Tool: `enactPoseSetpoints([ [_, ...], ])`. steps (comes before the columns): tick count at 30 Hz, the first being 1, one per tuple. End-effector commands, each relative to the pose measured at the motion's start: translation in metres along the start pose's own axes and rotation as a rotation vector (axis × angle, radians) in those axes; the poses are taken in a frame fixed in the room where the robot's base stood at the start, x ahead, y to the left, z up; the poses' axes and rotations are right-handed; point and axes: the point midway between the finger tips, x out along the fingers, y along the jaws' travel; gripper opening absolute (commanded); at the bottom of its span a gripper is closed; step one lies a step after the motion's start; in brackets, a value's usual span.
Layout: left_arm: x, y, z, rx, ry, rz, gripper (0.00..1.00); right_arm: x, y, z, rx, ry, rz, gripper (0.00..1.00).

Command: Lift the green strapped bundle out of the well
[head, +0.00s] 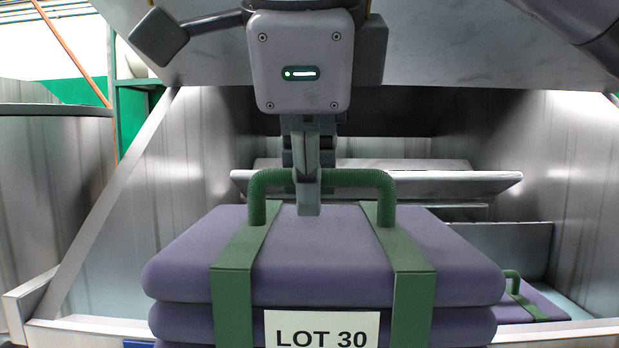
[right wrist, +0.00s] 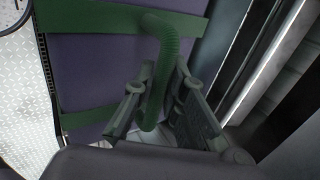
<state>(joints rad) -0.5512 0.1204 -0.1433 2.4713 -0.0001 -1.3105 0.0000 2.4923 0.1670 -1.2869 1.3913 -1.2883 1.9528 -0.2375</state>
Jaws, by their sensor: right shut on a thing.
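A purple stacked bundle (head: 330,250) with green straps (head: 233,275) and a "LOT 30" label (head: 321,328) fills the lower middle of the head view. It looks level, and its underside is out of frame. My right gripper (head: 307,192) is shut on its green handle (head: 375,180), near the middle of the bar. The right wrist view shows the handle (right wrist: 165,45) between the fingers (right wrist: 152,108), over the purple top (right wrist: 100,65). The metal well (head: 130,250) lies behind and around the bundle. My left gripper is not in view.
Another purple bundle (head: 540,303) with a green handle lies low at the right in the well. A slanted metal panel (head: 440,183) crosses behind the gripper. The well's pale front rim (head: 85,328) passes behind the held bundle. Patterned metal plate (right wrist: 20,85) shows beside the bundle.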

Motion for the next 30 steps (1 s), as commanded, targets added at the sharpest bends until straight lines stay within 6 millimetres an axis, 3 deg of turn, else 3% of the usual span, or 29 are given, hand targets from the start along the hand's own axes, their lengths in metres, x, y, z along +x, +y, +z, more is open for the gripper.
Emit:
enactPoseSetpoints([
  [18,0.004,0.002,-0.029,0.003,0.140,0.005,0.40,-0.025,0.034,-0.001,0.001,-0.002,-0.005,0.00],
  [30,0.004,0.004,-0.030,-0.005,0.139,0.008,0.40,-0.040,0.057,-0.001,0.002,-0.002,-0.004,0.00],
])
